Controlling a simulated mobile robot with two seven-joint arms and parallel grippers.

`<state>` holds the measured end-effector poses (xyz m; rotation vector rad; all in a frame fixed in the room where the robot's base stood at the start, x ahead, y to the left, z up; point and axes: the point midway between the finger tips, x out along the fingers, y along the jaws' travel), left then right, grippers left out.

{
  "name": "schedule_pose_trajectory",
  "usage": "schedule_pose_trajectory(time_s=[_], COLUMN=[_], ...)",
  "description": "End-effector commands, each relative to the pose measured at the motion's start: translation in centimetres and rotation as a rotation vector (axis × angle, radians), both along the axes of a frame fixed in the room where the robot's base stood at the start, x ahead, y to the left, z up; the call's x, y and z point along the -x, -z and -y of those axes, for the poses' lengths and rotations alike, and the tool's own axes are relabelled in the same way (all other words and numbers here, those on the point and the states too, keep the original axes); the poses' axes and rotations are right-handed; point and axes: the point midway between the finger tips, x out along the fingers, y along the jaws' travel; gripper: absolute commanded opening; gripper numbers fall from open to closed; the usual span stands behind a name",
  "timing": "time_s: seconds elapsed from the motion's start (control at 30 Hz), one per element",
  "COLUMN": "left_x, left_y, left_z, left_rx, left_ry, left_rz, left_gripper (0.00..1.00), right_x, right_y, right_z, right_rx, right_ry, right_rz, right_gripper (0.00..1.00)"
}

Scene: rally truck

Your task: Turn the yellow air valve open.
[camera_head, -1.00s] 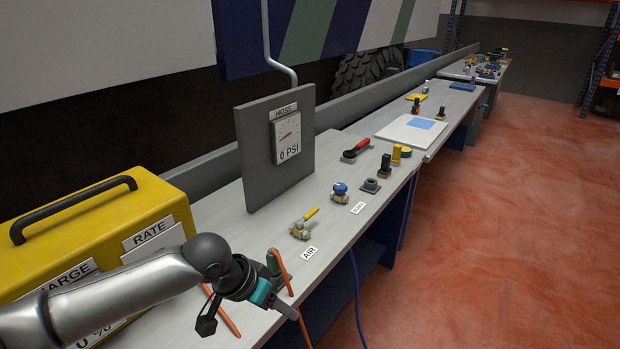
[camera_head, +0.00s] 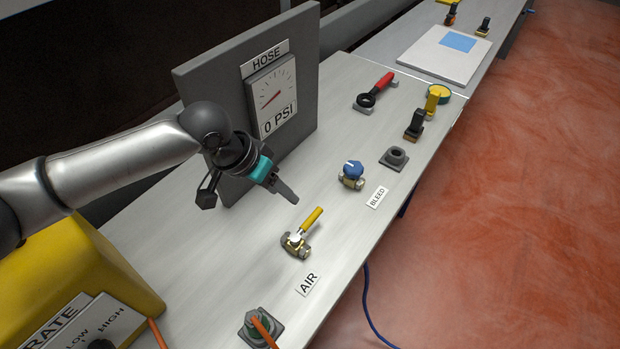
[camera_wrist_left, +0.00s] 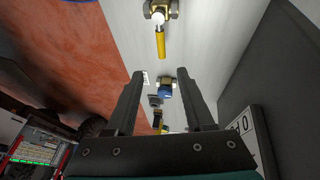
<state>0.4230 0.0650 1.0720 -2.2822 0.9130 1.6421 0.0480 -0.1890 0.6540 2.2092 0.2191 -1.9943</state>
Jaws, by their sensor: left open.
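The yellow air valve (camera_head: 301,236) has a brass body and a yellow lever. It sits on the grey bench behind the AIR label (camera_head: 307,283), its lever slanting up and right in the head view. In the left wrist view the valve (camera_wrist_left: 160,38) is at the top centre, beyond the fingertips. My left gripper (camera_head: 286,194) hangs above the bench, up and left of the valve and apart from it. In the left wrist view its two fingers (camera_wrist_left: 160,82) are spread with nothing gripped between them. My right gripper is not in view.
The blue bleed valve (camera_head: 352,173) stands behind the air valve. The HOSE gauge panel (camera_head: 300,115) rises close behind my left gripper. An orange hose fitting (camera_head: 260,326) is at the near edge. A red-handled tool (camera_head: 376,91) lies further back.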

Motion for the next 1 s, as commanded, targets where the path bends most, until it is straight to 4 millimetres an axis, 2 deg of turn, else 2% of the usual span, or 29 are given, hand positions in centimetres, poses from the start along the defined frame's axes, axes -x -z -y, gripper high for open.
schedule_pose_trajectory(time_s=[0.13, 0.27, 0.47, 0.8, 1.0], left_x=[0.0, -0.2, -0.9, -2.2, -2.7], left_y=[0.3, 1.4, 4.8, 10.3, 12.6], left_z=[0.1, 0.6, 2.0, 4.2, 5.2], left_rx=[0.0, 0.0, -0.001, 0.0, 0.0], left_ry=[0.001, 0.0, 0.001, 0.0, 0.0], left_rz=[-0.001, -0.002, -0.003, -0.002, 0.0], left_gripper=[0.53, 0.53, 0.53, 0.53, 0.53], right_x=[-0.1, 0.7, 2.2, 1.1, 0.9], right_y=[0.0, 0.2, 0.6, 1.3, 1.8], right_z=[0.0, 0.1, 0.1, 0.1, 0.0], right_rx=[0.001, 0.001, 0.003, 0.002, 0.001], right_ry=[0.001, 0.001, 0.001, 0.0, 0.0], right_rz=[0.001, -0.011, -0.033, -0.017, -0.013], right_gripper=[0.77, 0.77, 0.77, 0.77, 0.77])
